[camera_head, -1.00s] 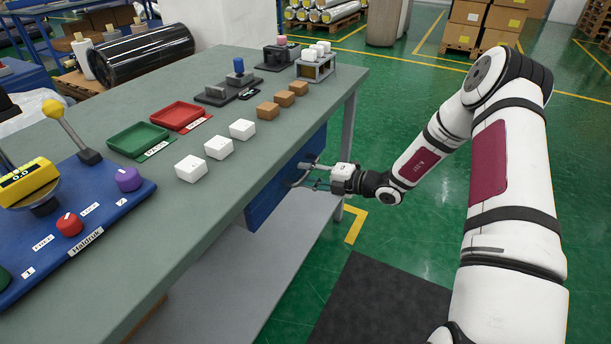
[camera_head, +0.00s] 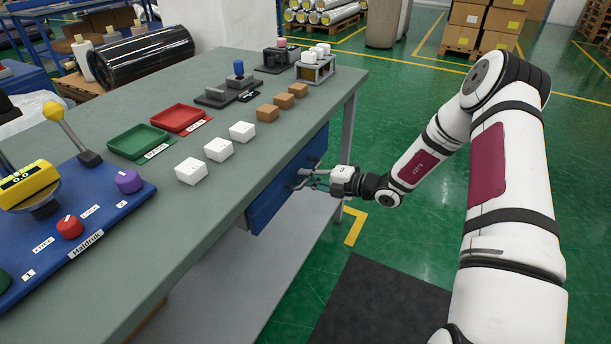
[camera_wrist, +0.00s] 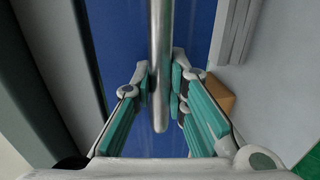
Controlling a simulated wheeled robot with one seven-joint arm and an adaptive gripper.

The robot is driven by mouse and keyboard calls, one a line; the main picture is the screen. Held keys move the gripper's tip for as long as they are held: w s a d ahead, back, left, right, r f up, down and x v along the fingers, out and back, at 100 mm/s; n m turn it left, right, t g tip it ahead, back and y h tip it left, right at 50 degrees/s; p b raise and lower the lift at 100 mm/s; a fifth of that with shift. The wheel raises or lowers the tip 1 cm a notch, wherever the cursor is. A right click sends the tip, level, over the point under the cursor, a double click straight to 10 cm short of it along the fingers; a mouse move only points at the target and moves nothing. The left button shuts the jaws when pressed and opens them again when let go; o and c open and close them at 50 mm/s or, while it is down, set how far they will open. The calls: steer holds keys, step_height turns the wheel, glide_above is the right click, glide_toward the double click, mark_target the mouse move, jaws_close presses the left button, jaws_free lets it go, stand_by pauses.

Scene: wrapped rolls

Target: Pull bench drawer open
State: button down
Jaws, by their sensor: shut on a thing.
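The bench drawer has a blue front (camera_head: 275,202) under the right edge of the grey-green bench top; its blue face also shows in the wrist view (camera_wrist: 200,25). A round metal bar handle (camera_wrist: 159,60) runs lengthwise up the middle of the wrist view, in front of the blue face. My gripper (camera_wrist: 161,86) is shut on this bar, with a finger pad on each side. In the head view my gripper (camera_head: 312,180) reaches the drawer front from the right. The drawer looks shut or nearly so; I cannot tell if there is a small gap.
The bench top (camera_head: 200,225) holds white blocks (camera_head: 219,149), brown blocks (camera_head: 267,113), a green tray (camera_head: 137,141), a red tray (camera_head: 181,118) and a blue control panel (camera_head: 100,215). A grey lower shelf (camera_head: 235,280) lies under the drawer. Green floor right of the bench is clear near my gripper.

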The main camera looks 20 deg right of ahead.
steer(key=f+p+v, duration=0.2)
steer(key=f+v, duration=0.1)
steer(key=v, duration=1)
steer(key=s+d+f+p+v, duration=0.1)
steer(key=f+p+v, duration=0.1)
steer(key=v, duration=1.2)
steer(key=shift+f+p, duration=0.35)
steer(key=shift+p, duration=0.05)
steer(key=shift+w, duration=0.1)
steer(key=c, duration=1.6)
jaws_free()
steer(key=shift+o, duration=0.2)
steer(key=shift+a, duration=0.1)
steer(key=v, duration=1.2)
steer(key=shift+f, duration=0.1)
